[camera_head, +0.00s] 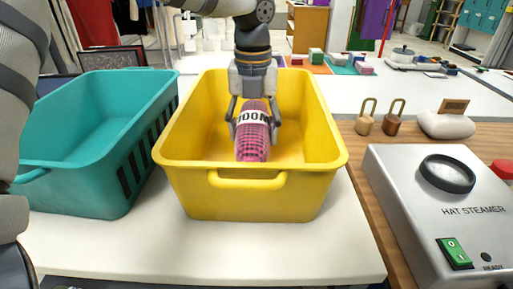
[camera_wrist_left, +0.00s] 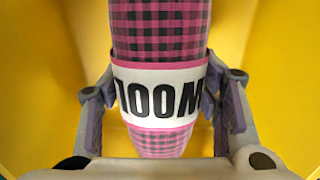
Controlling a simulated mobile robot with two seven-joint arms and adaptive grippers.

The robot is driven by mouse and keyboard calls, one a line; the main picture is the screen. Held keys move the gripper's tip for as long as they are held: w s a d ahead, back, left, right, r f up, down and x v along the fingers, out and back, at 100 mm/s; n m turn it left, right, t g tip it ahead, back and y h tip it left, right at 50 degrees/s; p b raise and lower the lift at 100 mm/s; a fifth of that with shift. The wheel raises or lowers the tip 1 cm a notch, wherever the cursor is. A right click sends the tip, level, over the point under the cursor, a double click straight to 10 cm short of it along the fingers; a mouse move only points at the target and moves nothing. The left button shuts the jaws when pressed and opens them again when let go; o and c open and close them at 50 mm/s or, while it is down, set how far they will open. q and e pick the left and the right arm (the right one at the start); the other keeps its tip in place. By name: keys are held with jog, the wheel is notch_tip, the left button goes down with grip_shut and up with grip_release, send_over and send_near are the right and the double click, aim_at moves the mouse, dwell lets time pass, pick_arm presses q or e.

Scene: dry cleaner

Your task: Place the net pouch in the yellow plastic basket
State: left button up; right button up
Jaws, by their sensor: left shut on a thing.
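The net pouch (camera_head: 252,146) is a pink and black checked roll with a white band lettered "WOOL". My left gripper (camera_head: 254,128) points down into the yellow plastic basket (camera_head: 249,198) and is shut on the pouch, one finger on each side. The pouch is inside the basket's walls; I cannot tell whether it touches the floor. In the left wrist view the pouch (camera_wrist_left: 160,40) lies between the fingers, with yellow basket walls around it. My right gripper is not in view.
A teal basket (camera_head: 90,145) stands just left of the yellow one on the white table (camera_head: 270,250). To the right, a hat steamer (camera_head: 440,205), two brass padlocks (camera_head: 364,120) and a white stone-like holder (camera_head: 447,125) sit on a wooden surface. Small coloured boxes lie behind.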

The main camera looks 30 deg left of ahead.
aim_at(253, 117)
pick_arm(q)
notch_tip(253, 117, down, 5)
jog(key=shift+r, duration=0.1)
jog(key=o, duration=1.4)
notch_tip(253, 117, up, 12)
jog(key=shift+s+d+r, duration=0.1)
